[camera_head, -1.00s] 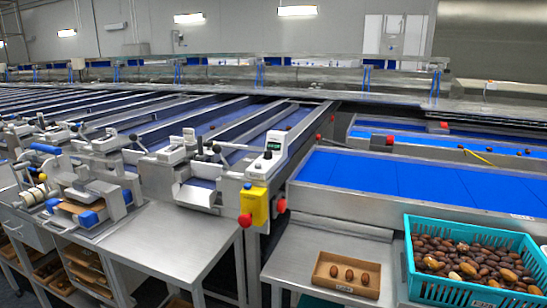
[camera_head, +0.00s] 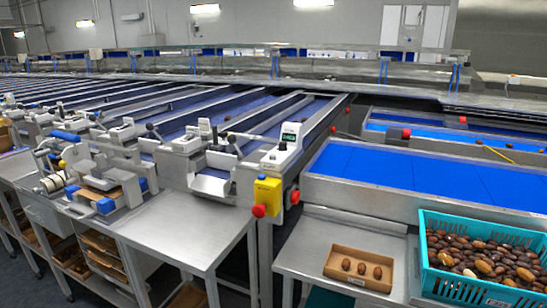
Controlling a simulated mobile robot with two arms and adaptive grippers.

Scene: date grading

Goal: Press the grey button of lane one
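A white control box (camera_head: 283,147) with a small lit display stands at the front end of the nearest sorting lane, left of the wide blue belt. A small dark knob or button shows on its front; I cannot make out a grey button clearly. Lane numbers are not readable, so I cannot tell which lane is lane one. Below the box is a yellow box (camera_head: 268,194) with a red mushroom button (camera_head: 259,211) on it. Neither of my grippers is in view.
A metal table (camera_head: 180,228) stands front left of the box. A cardboard tray (camera_head: 347,281) with several dates lies on the right-hand table. A teal crate (camera_head: 455,287) full of dates sits beside it. A wide blue belt (camera_head: 420,178) runs behind them.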

